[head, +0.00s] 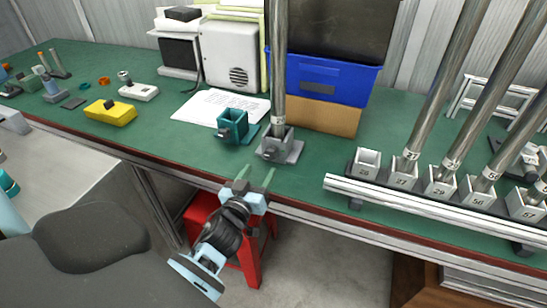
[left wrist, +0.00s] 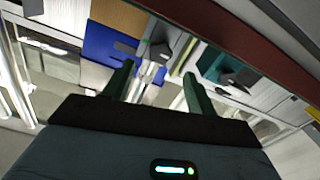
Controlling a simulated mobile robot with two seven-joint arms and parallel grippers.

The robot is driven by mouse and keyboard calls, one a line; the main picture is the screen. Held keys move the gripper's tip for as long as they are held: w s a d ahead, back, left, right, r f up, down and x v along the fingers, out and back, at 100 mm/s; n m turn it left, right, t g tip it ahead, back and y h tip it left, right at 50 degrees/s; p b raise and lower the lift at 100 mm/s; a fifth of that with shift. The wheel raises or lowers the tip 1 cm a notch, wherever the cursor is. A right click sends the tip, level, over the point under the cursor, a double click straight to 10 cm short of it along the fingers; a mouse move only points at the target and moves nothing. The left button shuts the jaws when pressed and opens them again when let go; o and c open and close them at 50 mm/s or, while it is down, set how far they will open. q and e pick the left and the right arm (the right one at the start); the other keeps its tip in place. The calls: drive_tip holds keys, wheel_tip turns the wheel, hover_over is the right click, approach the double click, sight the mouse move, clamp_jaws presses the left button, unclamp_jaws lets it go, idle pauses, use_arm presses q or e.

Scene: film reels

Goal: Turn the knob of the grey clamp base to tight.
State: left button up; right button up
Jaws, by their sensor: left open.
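The grey clamp base (head: 293,152) stands near the front edge of the green bench, with a tall metal tube (head: 278,70) upright in its socket. Its knob seems to be the small dark part on its near left side; its setting cannot be told. My left gripper (head: 255,178) is open and empty, in front of and slightly below the grey base, its fingers pointing at it. In the left wrist view the grey clamp base (left wrist: 160,50) shows beyond and between the open fingers (left wrist: 158,70), apart from them. My right gripper is not in view.
A teal clamp base (head: 233,128) stands just left of the grey one. A blue bin (head: 325,85) is behind. A red stool (head: 245,262) stands below the bench edge.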

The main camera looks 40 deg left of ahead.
sight(269, 155)
use_arm(q)
drive_tip(key=shift+x, duration=3.85)
drive_tip(key=shift+c, duration=0.5)
drive_tip(key=c, duration=0.9)
drive_tip(key=shift+m, duration=3.5)
drive_tip(key=o, duration=1)
